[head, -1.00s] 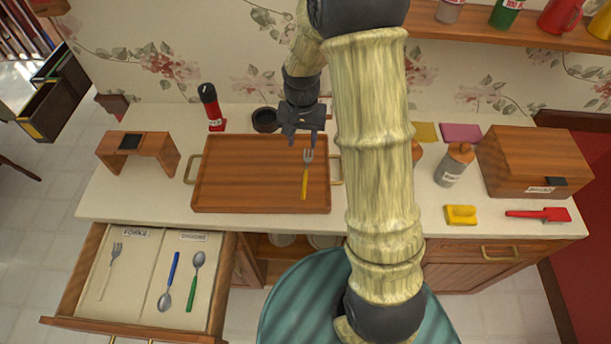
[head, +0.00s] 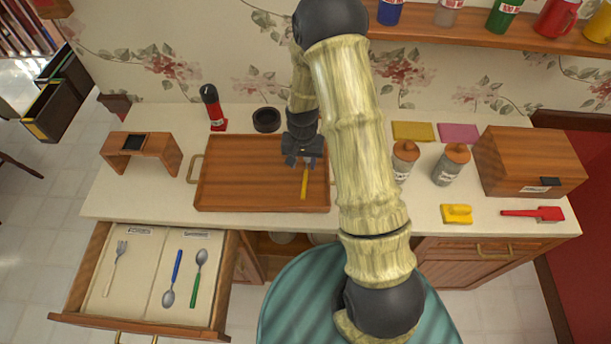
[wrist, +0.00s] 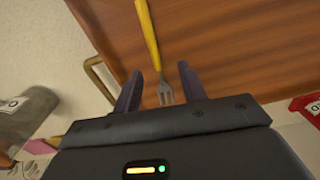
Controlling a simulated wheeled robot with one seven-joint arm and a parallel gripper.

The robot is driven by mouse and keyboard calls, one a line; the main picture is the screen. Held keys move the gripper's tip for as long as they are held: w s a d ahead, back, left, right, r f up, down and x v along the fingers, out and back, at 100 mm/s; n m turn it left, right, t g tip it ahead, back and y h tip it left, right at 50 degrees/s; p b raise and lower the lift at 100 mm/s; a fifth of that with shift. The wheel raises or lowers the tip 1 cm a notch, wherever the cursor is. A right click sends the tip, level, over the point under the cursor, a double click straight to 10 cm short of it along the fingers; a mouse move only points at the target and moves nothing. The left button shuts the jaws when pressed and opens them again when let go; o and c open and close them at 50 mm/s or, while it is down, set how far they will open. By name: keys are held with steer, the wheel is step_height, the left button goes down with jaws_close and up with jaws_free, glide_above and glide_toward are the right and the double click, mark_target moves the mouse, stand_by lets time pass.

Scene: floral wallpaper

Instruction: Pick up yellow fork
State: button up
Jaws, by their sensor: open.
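The yellow fork (head: 304,184) lies on the wooden tray (head: 235,180), toward the tray's right side. Its yellow handle points to the front of the counter. My gripper (head: 303,162) is over the fork's metal head and hides it in the head view. In the wrist view, my gripper (wrist: 160,88) is open, with the metal tines of the fork (wrist: 165,92) between its two fingers. The handle runs up and away from the fingers there. The fingers do not appear closed on the fork.
The open drawer (head: 140,318) at front left holds a fork (head: 116,265) and two spoons. A red-and-black bottle (head: 213,108) and a dark round bowl (head: 266,120) stand behind the tray. Two grey jars (head: 451,166) and a wooden box (head: 530,162) are to the right.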

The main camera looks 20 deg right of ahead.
mark_target(306, 175)
steer(key=shift+s+d+f+p, duration=0.2)
steer(key=shift+f+p, duration=0.4)
steer(key=shift+f, duration=0.35)
steer(key=shift+s+d+f+p, duration=0.15)
steer(key=shift+f+p, duration=0.45)
steer(key=shift+f, duration=0.3)
steer(key=shift+w+f, duration=0.15)
steer(key=shift+f, duration=0.6)
steer(key=shift+c, duration=0.3)
jaws_close()
